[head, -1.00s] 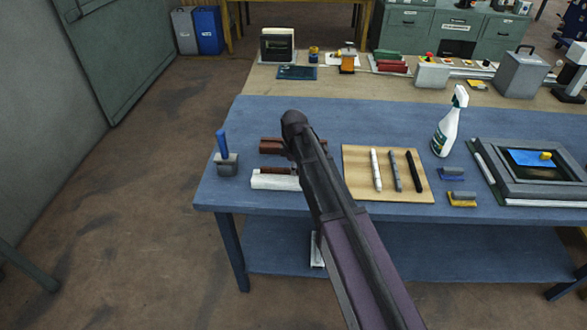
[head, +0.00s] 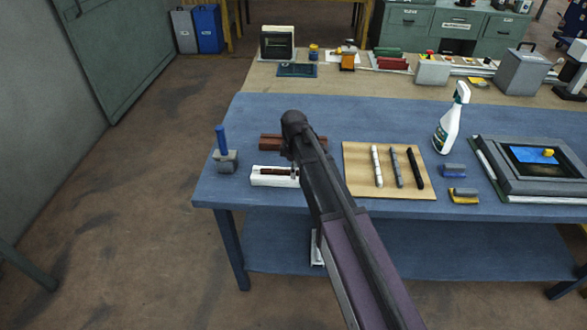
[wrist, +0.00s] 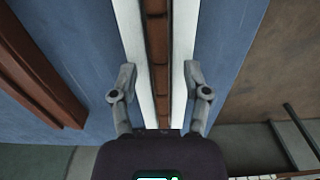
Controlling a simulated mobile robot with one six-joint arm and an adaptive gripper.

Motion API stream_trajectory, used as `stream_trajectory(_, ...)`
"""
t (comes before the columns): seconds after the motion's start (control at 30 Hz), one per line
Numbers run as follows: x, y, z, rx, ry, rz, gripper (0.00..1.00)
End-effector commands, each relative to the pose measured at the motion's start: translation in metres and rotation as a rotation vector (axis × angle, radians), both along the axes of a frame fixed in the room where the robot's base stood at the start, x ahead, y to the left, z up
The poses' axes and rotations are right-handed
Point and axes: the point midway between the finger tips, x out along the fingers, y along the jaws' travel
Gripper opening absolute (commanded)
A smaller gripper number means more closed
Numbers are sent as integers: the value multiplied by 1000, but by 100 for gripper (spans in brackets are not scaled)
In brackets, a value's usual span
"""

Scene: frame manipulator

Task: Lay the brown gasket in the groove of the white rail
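The white rail (head: 272,182) lies near the front left edge of the blue table. The brown gasket (head: 277,171) lies lengthwise along it. In the wrist view the gasket (wrist: 157,60) runs between the two white walls of the rail (wrist: 134,45) and looks in line with the groove; how deep it sits I cannot tell. My gripper (wrist: 160,78) is open, one finger on each side of the rail, with gaps between the fingers and the gasket. My arm hides the rail's right end in the head view.
A brown rail or block (head: 270,141) lies just behind. A grey holder with a blue handle (head: 226,160) stands to the left. A wooden board (head: 360,182) with three rods is to the right, then a spray bottle (head: 449,125) and a grey frame (head: 510,185).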

Motion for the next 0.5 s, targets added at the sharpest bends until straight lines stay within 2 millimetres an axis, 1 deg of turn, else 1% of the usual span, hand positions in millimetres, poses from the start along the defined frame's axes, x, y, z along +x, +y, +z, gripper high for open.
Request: stream_trajectory(0.5,0,0,3,0,0,0,62)
